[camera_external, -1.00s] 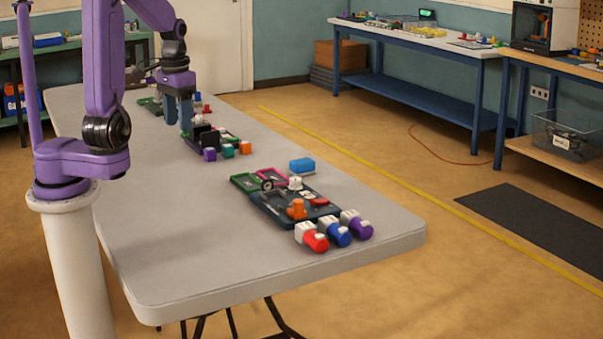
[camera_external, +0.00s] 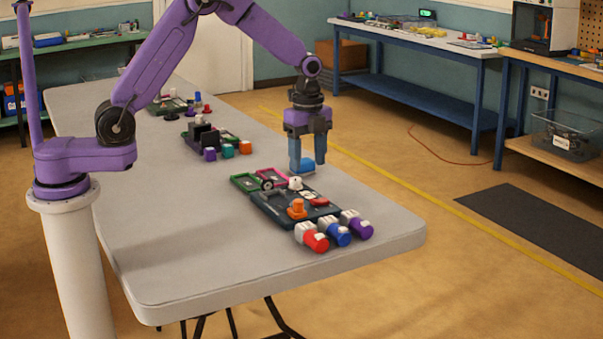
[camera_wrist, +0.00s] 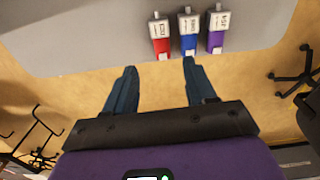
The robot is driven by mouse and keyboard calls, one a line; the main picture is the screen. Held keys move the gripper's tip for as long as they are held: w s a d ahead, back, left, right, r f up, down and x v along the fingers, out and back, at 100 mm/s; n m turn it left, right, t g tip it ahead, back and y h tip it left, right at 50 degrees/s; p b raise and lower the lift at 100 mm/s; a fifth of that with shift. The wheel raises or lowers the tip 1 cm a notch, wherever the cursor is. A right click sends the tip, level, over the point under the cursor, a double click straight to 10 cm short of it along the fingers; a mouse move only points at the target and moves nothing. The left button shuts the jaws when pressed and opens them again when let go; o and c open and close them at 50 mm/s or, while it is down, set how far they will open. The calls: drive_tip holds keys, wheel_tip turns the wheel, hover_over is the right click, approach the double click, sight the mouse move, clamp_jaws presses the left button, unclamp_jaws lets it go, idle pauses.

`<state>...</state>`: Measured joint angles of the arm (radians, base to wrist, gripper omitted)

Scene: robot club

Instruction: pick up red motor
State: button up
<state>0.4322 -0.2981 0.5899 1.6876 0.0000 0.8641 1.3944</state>
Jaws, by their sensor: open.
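The red motor (camera_external: 314,238) lies at the front end of the table, the left one in a row of motors, with a pale end cap. It also shows in the wrist view (camera_wrist: 160,37), beyond my fingertips and between their lines. A blue motor (camera_external: 337,233) and a purple motor (camera_external: 358,224) lie to its right. In the wrist view, the blue motor (camera_wrist: 188,32) and purple motor (camera_wrist: 216,33) stand beside it. My gripper (camera_external: 307,168) is open and empty, pointing down above the table's far side, behind the motors. Its fingers also show in the wrist view (camera_wrist: 158,68).
A dark tray (camera_external: 270,214) with an orange part (camera_external: 297,208) sits behind the motors. Another tray with small cubes (camera_external: 229,150) stands further back. The table's front left (camera_external: 200,260) is bare.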

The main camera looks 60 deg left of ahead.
hover_over(310, 228)
wheel_tip(310, 228, down, 12)
drive_tip(key=shift+a+f, duration=0.1)
drive_tip(key=shift+f, duration=0.1)
drive_tip(key=shift+s+f, duration=0.1)
drive_tip(key=shift+f, duration=2.55)
drive_tip(key=c, duration=0.9)
